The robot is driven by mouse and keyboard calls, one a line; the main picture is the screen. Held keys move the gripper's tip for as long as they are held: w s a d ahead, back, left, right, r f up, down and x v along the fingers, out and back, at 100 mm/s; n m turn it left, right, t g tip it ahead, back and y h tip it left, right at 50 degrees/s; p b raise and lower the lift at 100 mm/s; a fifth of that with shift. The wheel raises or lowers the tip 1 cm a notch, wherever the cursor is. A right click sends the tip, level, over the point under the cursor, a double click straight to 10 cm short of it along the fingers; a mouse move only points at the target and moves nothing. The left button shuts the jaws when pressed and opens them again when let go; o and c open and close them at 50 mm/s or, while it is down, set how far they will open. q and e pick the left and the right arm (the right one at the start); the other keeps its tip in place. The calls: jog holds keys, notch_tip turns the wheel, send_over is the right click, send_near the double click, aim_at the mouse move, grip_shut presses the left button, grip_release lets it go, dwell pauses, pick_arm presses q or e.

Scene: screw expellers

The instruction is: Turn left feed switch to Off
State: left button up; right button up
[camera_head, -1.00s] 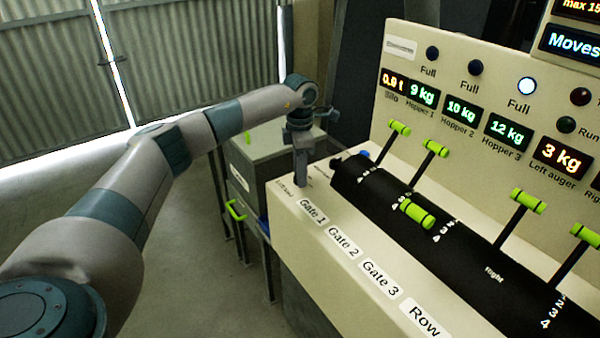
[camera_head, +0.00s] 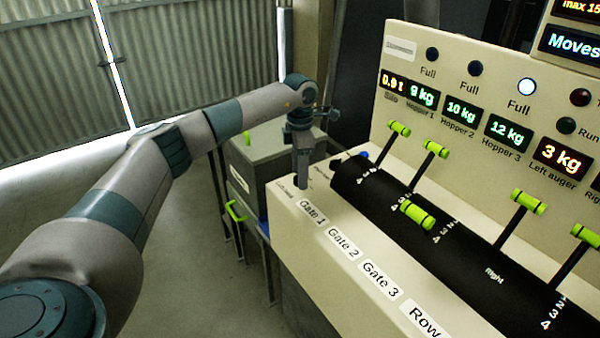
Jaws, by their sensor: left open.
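My left gripper (camera_head: 302,179) points straight down at the far left corner of the cream control console (camera_head: 352,280). It is open, and its fingers line up one behind the other in this view. A small dark switch (camera_head: 296,181) shows partly beside the fingers, close to a small label (camera_head: 285,186) that seems to read left feed. The fingers hide much of this switch, so I cannot tell its position or whether they touch it. My right gripper is not in view.
Several green-handled levers, such as one (camera_head: 399,129) near the gripper, rise from the black curved cover (camera_head: 470,238) right of it. A blue knob (camera_head: 365,155) sits at the cover's far end. Open floor lies left.

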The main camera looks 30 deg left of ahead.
pick_arm(q)
notch_tip(320, 180, up, 17)
jog(key=b, duration=0.3)
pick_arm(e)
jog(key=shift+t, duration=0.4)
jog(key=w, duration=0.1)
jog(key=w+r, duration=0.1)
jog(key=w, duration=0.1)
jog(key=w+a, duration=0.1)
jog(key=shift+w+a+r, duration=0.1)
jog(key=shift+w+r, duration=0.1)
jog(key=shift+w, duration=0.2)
pick_arm(q)
jog(key=shift+s, duration=0.1)
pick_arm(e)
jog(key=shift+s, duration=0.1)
